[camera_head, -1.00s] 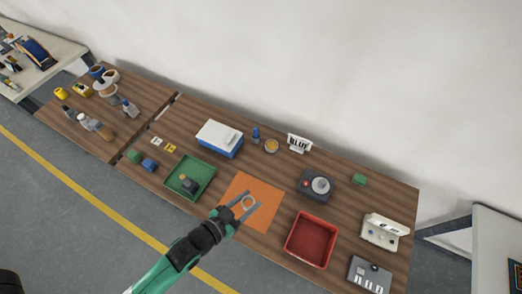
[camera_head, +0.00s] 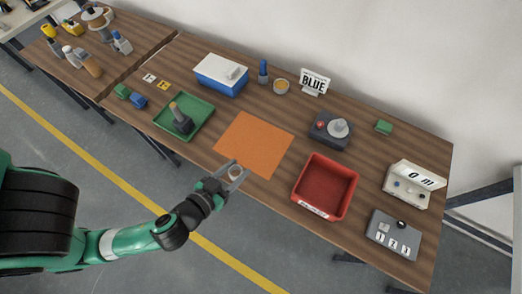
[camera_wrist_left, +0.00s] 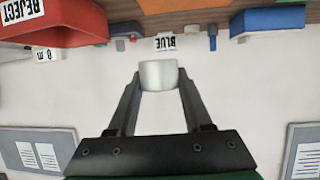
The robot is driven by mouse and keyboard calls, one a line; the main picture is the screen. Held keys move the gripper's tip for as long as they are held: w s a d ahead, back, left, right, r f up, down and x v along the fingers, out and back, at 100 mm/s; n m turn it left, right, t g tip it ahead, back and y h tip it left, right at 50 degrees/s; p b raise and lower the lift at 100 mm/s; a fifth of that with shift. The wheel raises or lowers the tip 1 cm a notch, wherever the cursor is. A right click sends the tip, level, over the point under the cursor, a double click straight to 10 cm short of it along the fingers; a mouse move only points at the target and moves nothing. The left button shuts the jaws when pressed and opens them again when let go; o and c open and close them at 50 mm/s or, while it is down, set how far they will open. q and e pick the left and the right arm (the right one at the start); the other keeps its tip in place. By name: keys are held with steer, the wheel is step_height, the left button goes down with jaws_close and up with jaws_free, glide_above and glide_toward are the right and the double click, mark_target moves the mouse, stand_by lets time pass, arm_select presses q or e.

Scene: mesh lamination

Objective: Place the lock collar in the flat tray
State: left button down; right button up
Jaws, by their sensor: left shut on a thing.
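The lock collar (camera_head: 235,172) is a small pale ring, and it also shows as a whitish short cylinder in the left wrist view (camera_wrist_left: 158,75). My left gripper (camera_head: 237,173) is shut on it, with one finger on each side. The gripper is at the table's front edge, just in front of the orange mat (camera_head: 253,143). The green tray (camera_head: 207,105), which looks like the flat tray, lies left of the mat, up and left of the gripper. A dark tool with a tan handle (camera_head: 181,119) stands in it. My right gripper is not in view.
A red bin (camera_head: 326,188) labelled REJECT stands right of the mat. A blue box with a white lid (camera_head: 221,75), a BLUE sign (camera_head: 314,82) and a dark device (camera_head: 331,130) stand behind. The orange mat is clear.

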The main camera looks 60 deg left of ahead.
arm_select(q)
step_height(320, 180, down, 3)
steer(key=b, duration=0.1)
glide_above(253, 157)
steer(key=f, duration=0.9)
steer(key=shift+s+d+f, duration=0.15)
steer(key=shift+s+d, duration=0.15)
steer(key=shift+s, duration=0.05)
steer(key=shift+w+a+f, duration=0.15)
steer(key=shift+w, duration=0.05)
steer(key=shift+w+a+f, duration=0.1)
steer(key=shift+a+f, duration=0.05)
steer(key=shift+f, duration=0.2)
steer(key=shift+f+b, duration=0.75)
steer(key=shift+f, duration=0.7)
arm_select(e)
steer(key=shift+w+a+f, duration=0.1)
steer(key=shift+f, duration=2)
arm_select(q)
steer(key=shift+f, duration=0.1)
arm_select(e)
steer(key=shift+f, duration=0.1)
arm_select(q)
steer(key=shift+c, duration=1.6)
jaws_free()
